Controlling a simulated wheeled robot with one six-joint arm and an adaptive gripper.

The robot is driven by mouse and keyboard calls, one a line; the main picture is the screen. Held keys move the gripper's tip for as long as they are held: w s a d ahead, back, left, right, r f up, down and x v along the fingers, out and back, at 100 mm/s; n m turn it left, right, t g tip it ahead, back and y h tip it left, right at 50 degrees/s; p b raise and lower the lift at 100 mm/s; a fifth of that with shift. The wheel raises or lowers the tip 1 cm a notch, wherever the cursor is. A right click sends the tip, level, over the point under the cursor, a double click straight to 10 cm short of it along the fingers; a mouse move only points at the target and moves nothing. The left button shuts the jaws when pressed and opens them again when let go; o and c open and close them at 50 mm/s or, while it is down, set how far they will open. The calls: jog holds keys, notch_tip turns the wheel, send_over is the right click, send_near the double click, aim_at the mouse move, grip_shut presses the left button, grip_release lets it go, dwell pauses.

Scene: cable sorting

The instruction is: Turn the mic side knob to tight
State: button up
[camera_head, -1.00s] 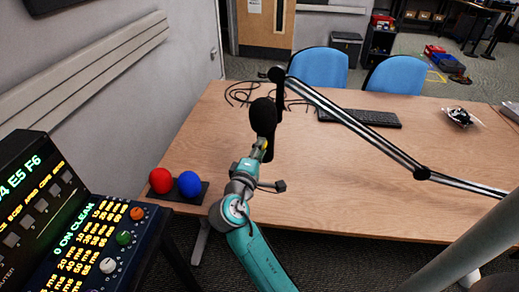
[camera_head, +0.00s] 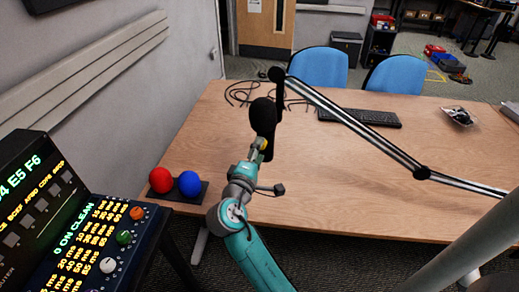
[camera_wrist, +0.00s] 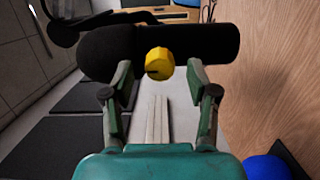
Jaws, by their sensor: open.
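The black microphone (camera_head: 263,115) hangs from the end of a jointed boom arm (camera_head: 350,122) above the table. In the wrist view the microphone (camera_wrist: 205,42) lies across the top of the picture, with a yellow side knob (camera_wrist: 159,63) facing me. A dark notch shows on the knob's face. My gripper (camera_wrist: 160,78) is open, with one finger on each side of the knob and a visible gap to both. In the head view my gripper (camera_head: 259,146) is just below the microphone and partly hides the knob. I cannot tell the knob's setting.
A red ball (camera_head: 161,180) and a blue ball (camera_head: 189,183) sit on a dark base at the table's left edge. A rack panel with small knobs (camera_head: 123,237) stands at the lower left. Cables and a keyboard (camera_head: 372,119) lie on the table (camera_head: 330,185).

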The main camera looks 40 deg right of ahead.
jog(key=v, duration=1)
jog(key=shift+s+a, duration=0.2)
jog(key=shift+a, duration=0.15)
jog(key=shift+f, duration=0.1)
jog(key=s+a+f+n+t+y, duration=0.2)
jog(key=s+a+f+y, duration=0.2)
jog(key=s+f+y, duration=0.4)
jog(key=s+a+f+n+t+y, duration=0.1)
jog(key=s+a+f+t+y, duration=0.4)
jog(key=f, duration=0.6)
jog(key=s+a+r+m+y, duration=0.1)
jog(key=s+r+m, duration=0.3)
jog(key=s, duration=0.6)
jog(key=s+a+r+m+y, duration=0.1)
jog(key=s+r+m, duration=0.2)
jog(key=s, duration=0.7)
jog(key=shift+a+r+m+g+y, duration=0.3)
jog(key=shift+a+r+m+y, duration=0.1)
jog(key=shift+m, duration=0.3)
